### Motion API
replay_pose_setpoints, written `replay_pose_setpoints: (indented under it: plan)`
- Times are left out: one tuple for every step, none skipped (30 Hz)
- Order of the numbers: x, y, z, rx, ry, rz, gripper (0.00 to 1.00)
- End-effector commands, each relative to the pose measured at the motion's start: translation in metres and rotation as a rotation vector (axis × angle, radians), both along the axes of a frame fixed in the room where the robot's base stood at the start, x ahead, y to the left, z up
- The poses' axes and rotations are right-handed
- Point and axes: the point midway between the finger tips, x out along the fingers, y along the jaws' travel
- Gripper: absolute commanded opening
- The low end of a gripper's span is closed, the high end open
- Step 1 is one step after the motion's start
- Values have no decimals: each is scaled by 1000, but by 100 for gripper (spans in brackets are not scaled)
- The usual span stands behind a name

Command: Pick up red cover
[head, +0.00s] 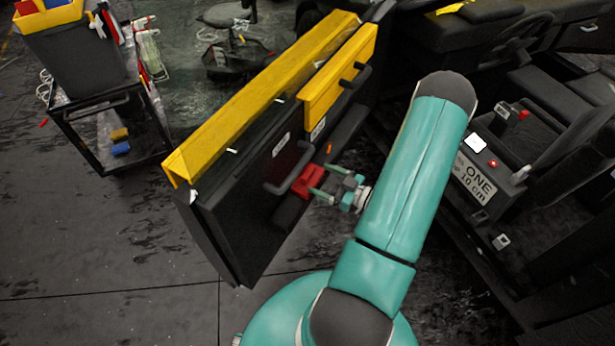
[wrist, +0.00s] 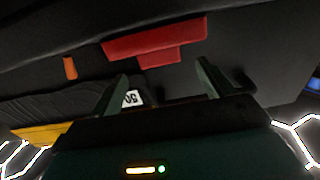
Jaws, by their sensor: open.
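The red cover (head: 308,181) sits on the dark inner face of the black door panel (head: 235,225), beside a black handle. In the wrist view the red cover (wrist: 155,41) is a wide block with a narrower step below it, ahead of my fingertips. My gripper (head: 318,183) is at the cover in the head view, its fingers pointing left at it. In the wrist view my gripper (wrist: 163,78) has its two fingers spread apart with nothing between them. The fingertips appear short of the cover; whether they touch it I cannot tell.
Yellow strips (head: 262,95) run along the door's top edge. A small orange piece (wrist: 70,68) is left of the cover. A black cart (head: 115,130) stands at the left. Vehicle seats and a console with a printed label (head: 475,180) are at the right.

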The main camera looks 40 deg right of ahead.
Motion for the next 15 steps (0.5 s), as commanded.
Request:
replay_pose_setpoints:
  plan:
    - [5,2,-1,0,0,1,80]
    - [8,3,-1,0,0,1,80]
    - [13,5,-1,0,0,3,80]
    - [18,7,-2,0,-1,3,80]
    - [23,9,-2,0,-1,3,80]
    - [29,11,-3,0,-1,2,80]
    - [34,12,-3,-1,-1,3,80]
    - [39,14,-3,-1,-1,2,80]
    - [43,15,-3,-1,-1,2,80]
    - [46,16,-3,-1,-1,1,80]
    - [47,16,-3,-1,0,1,80]
    - [49,17,-3,-1,0,0,80]
    - [49,17,-3,-1,0,0,80]
    - [49,17,-3,-1,0,0,80]
    - [49,16,-3,-1,0,0,80]
